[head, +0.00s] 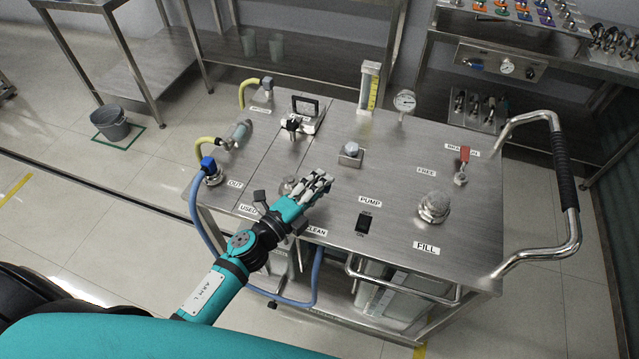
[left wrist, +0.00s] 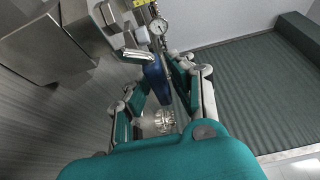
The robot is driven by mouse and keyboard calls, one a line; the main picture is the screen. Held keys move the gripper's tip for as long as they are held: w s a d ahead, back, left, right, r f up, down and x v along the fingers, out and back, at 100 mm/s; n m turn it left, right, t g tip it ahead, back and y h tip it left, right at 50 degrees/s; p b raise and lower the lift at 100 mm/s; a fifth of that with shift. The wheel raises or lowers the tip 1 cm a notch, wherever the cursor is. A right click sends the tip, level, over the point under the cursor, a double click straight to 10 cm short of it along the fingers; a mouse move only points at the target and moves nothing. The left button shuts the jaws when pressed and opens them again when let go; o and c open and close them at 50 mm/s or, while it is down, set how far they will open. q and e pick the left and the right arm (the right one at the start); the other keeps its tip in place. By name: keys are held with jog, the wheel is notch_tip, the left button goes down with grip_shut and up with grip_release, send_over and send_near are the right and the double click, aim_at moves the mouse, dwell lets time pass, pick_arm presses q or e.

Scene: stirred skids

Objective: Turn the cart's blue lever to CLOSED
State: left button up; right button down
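The steel cart (head: 390,180) fills the middle of the head view. My left gripper (head: 321,184) is low over its top, near the CLEAN label (head: 316,232); the USED label (head: 248,210) is left of my wrist. In the left wrist view a blue lever (left wrist: 157,83) lies between the fingertips of my left gripper (left wrist: 160,85). The fingers are close to its sides; I cannot tell whether both touch it. In the head view my gripper and arm hide the lever, and no CLOSED mark can be read. My right gripper is not in view.
Around the gripper stand a knobbed block (head: 350,154), a black switch (head: 364,223) and a round fill cap (head: 434,206). A gauge (head: 404,102) and a yellow-marked column (head: 368,88) stand at the back. A blue hose (head: 199,213) loops at left. A push handle (head: 566,185) projects right.

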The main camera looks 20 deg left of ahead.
pick_arm(q)
grip_shut()
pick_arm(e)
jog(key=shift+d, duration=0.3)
